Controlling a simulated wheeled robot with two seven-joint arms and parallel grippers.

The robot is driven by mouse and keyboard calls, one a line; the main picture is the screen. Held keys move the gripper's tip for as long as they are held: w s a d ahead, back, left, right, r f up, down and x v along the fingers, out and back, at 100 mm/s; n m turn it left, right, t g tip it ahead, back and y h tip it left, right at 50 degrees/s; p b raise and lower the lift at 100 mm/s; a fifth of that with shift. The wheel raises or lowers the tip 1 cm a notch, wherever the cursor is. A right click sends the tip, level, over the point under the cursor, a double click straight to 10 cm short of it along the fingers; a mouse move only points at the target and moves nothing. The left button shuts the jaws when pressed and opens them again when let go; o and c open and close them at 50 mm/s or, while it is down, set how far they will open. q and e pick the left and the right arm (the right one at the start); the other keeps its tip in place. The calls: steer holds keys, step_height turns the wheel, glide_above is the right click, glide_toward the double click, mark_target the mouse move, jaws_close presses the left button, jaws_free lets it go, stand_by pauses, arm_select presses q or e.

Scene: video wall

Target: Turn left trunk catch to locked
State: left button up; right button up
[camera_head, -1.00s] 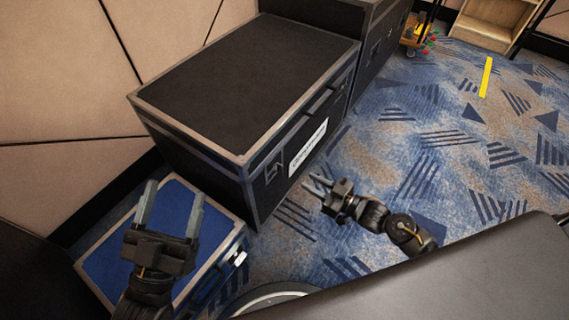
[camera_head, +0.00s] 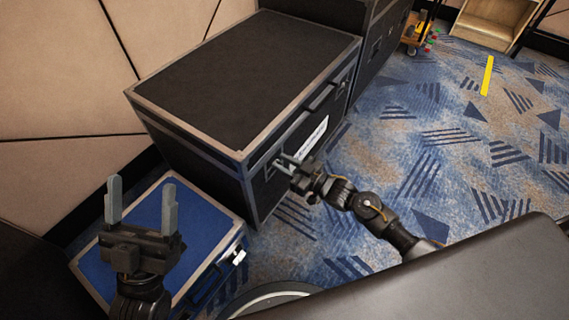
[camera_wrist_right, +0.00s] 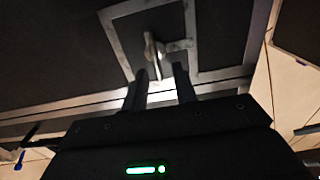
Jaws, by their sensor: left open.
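The black trunk (camera_head: 250,65) with metal edges stands at the upper left in the head view. Its left catch, a small silver lever (camera_wrist_right: 153,58) in a metal-framed recess, shows in the right wrist view. My right gripper (camera_head: 280,161) is at the trunk's front face, left of the white label, and hides much of the catch in the head view. In the wrist view its fingers are apart, with the lever just beyond the gap between them; contact cannot be made out. My left gripper (camera_head: 142,190) is open and empty above the blue case.
The blue case (camera_head: 198,222) with metal edges stands before the trunk at the lower left. Another black case (camera_head: 375,50) stands behind the trunk. Patterned carpet (camera_head: 430,150) to the right is mostly clear. A wooden shelf unit (camera_head: 497,22) is at the back.

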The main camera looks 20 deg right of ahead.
jaws_close()
